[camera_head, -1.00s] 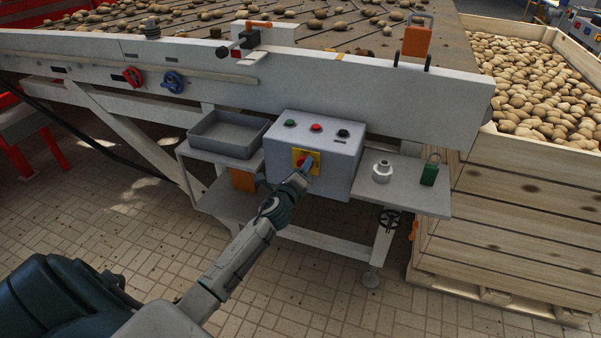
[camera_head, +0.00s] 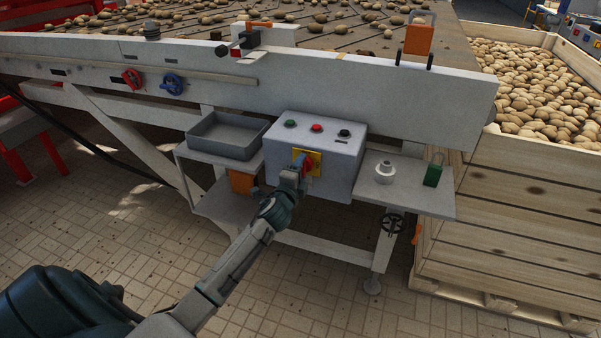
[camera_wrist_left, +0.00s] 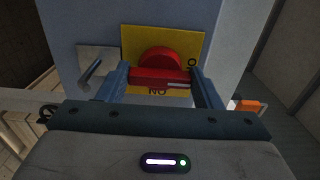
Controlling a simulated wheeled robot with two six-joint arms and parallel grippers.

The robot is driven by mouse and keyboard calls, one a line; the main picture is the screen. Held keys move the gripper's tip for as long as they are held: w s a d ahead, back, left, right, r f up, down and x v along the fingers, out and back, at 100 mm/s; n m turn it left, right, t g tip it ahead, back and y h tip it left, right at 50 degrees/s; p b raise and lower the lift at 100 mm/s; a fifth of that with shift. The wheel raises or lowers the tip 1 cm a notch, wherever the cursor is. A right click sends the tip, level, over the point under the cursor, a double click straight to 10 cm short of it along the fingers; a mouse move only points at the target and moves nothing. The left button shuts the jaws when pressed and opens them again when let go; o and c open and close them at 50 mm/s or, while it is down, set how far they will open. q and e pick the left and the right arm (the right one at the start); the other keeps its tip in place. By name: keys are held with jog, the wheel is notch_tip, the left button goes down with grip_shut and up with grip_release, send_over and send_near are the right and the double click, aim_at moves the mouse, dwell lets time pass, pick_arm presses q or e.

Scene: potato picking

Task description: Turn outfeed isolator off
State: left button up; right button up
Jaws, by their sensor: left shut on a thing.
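The outfeed isolator is a red rotary handle (camera_wrist_left: 160,70) on a yellow plate (camera_wrist_left: 195,45), set in the front of a grey control box (camera_head: 333,186). In the left wrist view the handle's bar lies across the picture between the two fingers of my left gripper (camera_wrist_left: 164,84). In the head view my left gripper (camera_head: 303,170) covers part of the handle and plate. My right gripper is not in view.
Green, red and black buttons (camera_head: 317,127) sit on top of the box. A grey tray (camera_head: 225,152) stands to its left. A white fitting (camera_head: 385,172) and a green padlock (camera_head: 433,171) stand on the shelf at right. A wooden potato crate (camera_head: 520,200) is farther right.

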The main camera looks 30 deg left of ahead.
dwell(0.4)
pick_arm(q)
jog(key=o, duration=1)
jog(key=shift+s, duration=0.1)
jog(key=shift+s+f, duration=0.15)
jog(key=shift+s, duration=0.15)
jog(key=shift+b+v, duration=1.35)
jog(key=shift+v, duration=3.7)
jog(key=shift+d, duration=0.1)
